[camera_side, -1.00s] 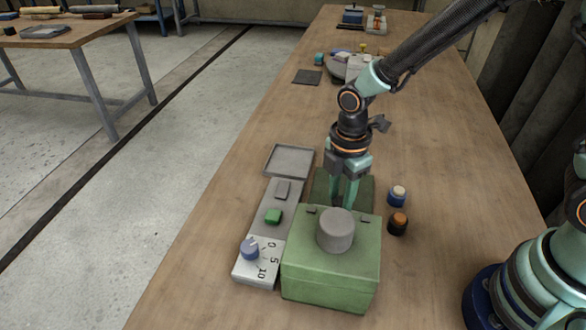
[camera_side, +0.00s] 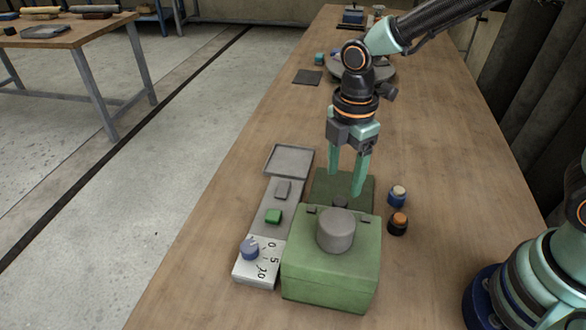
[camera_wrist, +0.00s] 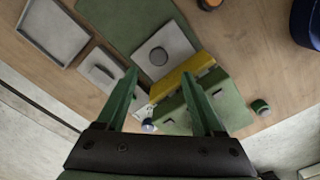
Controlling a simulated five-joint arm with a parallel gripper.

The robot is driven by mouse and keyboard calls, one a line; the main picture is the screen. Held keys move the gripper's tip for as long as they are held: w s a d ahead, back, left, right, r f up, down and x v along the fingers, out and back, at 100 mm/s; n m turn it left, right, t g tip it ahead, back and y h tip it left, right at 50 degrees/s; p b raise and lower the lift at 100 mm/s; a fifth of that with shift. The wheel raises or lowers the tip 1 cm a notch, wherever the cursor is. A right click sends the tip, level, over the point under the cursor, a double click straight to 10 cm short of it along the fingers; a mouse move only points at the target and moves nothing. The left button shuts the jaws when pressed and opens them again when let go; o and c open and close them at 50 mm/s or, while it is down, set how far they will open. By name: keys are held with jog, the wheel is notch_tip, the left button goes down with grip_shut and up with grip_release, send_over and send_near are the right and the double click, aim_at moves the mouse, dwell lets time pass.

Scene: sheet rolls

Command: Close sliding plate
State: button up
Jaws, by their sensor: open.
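A light grey plate (camera_wrist: 180,38) with a dark round knob (camera_wrist: 158,56) shows in the wrist view, beside the yellow strip (camera_wrist: 180,78) of a green box. In the side view the knob (camera_side: 340,202) shows just behind the green box (camera_side: 330,275), and most of the plate is hidden. A grey cylinder (camera_side: 336,230) stands on the box top. My gripper (camera_side: 346,196) is open and empty above the knob area, its fingers pointing down. In the wrist view my gripper (camera_wrist: 159,75) has its fingertips spread with nothing between them.
A dark green mat (camera_side: 362,185) lies behind the box. Left of it is a grey panel (camera_side: 257,215) with a green button and blue dial, and a shallow tray (camera_side: 290,160). Two small jars, one blue (camera_side: 397,200) and one black (camera_side: 397,227), stand to the right.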

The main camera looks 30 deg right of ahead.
notch_tip(320, 180, up, 6)
jog(key=shift+f, duration=0.2)
jog(key=s+d+r+m+t, duration=0.2)
jog(key=d+m, duration=0.4)
jog(key=m, duration=0.3)
jog(key=s+d+r+m+t, duration=0.3)
jog(key=d+r+m, duration=0.2)
jog(key=d+m, duration=0.2)
jog(key=shift+m+t, duration=0.3)
jog(key=shift+m, duration=0.7)
